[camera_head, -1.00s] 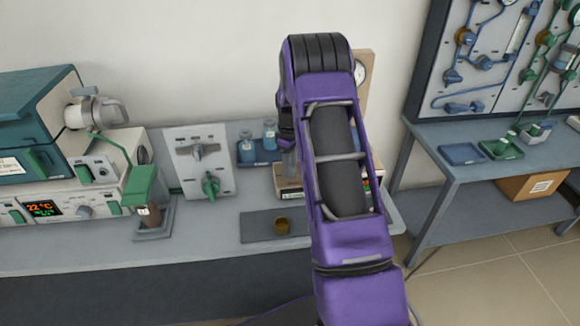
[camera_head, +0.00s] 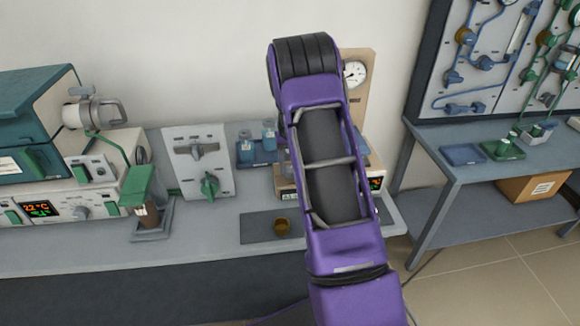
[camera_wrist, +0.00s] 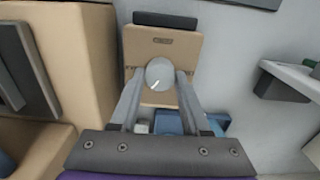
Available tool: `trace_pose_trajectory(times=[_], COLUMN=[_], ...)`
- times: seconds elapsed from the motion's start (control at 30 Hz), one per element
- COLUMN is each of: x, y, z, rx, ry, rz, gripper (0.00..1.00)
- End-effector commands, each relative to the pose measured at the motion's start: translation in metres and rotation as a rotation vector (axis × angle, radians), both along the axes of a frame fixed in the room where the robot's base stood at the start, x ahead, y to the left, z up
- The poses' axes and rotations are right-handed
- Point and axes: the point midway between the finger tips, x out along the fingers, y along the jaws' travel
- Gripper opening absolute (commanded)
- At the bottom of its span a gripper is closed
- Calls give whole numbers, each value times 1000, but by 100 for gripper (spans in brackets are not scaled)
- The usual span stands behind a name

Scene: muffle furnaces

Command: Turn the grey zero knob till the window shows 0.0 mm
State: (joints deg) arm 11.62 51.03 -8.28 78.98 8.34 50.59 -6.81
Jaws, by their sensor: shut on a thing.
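The grey zero knob (camera_wrist: 158,73) is round with a white pointer line and sits on a tan panel (camera_wrist: 189,50) in the wrist view. The pointer line slants to the lower left. My gripper (camera_wrist: 161,78) is shut on the knob, one finger on each side. A black bar (camera_wrist: 166,20) runs along the panel's top edge; no reading is legible on it. In the head view my arm hides the knob and gripper.
A wooden board with a round dial gauge (camera_head: 354,73) stands behind my arm, beside a red digital display (camera_head: 376,183). A brown cup (camera_head: 281,225) stands on a dark mat (camera_head: 256,227) to the left. A tan block (camera_wrist: 78,60) rises close left in the wrist view.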

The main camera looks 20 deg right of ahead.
Motion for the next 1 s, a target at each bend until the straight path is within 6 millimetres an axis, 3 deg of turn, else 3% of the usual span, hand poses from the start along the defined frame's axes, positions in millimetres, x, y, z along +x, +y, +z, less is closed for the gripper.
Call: trace_pose_trajectory(times=[0.5, 1.0], x=[0, 0], y=[0, -1], z=[1, 1], rx=[0, 0], ry=[-1, -1], rz=[-378, -472], gripper=[0, 0])
